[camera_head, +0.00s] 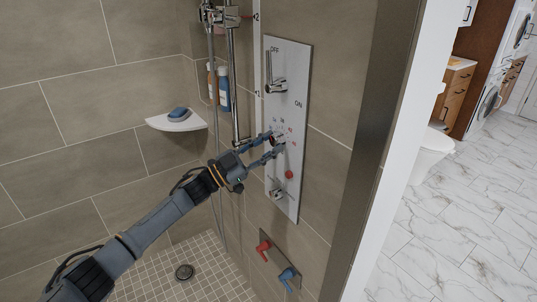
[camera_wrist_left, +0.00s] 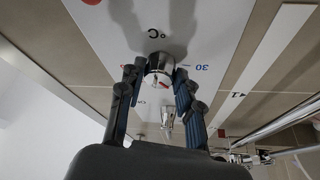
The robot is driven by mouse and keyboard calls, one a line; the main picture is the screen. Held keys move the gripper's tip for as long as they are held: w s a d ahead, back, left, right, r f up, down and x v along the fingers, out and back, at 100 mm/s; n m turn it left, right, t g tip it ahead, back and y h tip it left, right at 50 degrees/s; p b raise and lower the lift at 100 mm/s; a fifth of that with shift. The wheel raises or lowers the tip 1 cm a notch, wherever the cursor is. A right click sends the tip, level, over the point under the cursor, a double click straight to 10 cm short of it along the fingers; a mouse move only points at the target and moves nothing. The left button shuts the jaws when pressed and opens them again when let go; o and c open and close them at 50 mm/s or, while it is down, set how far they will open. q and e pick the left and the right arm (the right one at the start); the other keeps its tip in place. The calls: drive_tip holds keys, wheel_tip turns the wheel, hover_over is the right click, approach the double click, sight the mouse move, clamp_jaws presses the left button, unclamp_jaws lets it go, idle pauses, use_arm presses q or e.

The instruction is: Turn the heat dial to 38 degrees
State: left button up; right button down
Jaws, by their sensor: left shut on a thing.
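The heat dial (camera_head: 280,141) is a round chrome knob in the middle of the pale shower panel (camera_head: 293,62). In the left wrist view the dial (camera_wrist_left: 160,64) has a red mark on its front. Printed "°C" and an upside-down "30" show beside it there; the exact setting cannot be read. My left gripper (camera_head: 275,142) reaches the panel from the left and is shut on the dial, one finger on each side. In the left wrist view my left gripper (camera_wrist_left: 159,72) hides part of the scale. My right gripper is not in view.
An OFF/ON lever (camera_head: 276,86) is above the dial. A red button (camera_head: 289,174) and a lower chrome lever (camera_head: 277,193) are below. Red (camera_head: 263,248) and blue (camera_head: 287,277) handles sit lower on the wall. A vertical shower rail (camera_head: 232,85) stands close left of the panel.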

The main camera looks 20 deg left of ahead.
use_arm(q)
drive_tip(key=m+g+b, duration=0.1)
drive_tip(key=m, duration=0.1)
drive_tip(key=m+g+b, duration=0.1)
drive_tip(key=m, duration=0.2)
drive_tip(key=shift+w+a+h, duration=0.1)
drive_tip(key=shift+a+h, duration=0.05)
drive_tip(key=shift+h, duration=0.25)
drive_tip(key=shift+r+m+g+b, duration=0.2)
drive_tip(key=shift+m+g+b, duration=0.65)
drive_tip(key=shift+m, duration=1.25)
drive_tip(key=shift+g, duration=0.35)
drive_tip(key=o, duration=1.1)
drive_tip(key=shift+o, duration=0.2)
drive_tip(key=shift+a, duration=0.15)
drive_tip(key=v, duration=1.1)
drive_tip(key=shift+s+a, duration=0.2)
drive_tip(key=shift+a, duration=0.15)
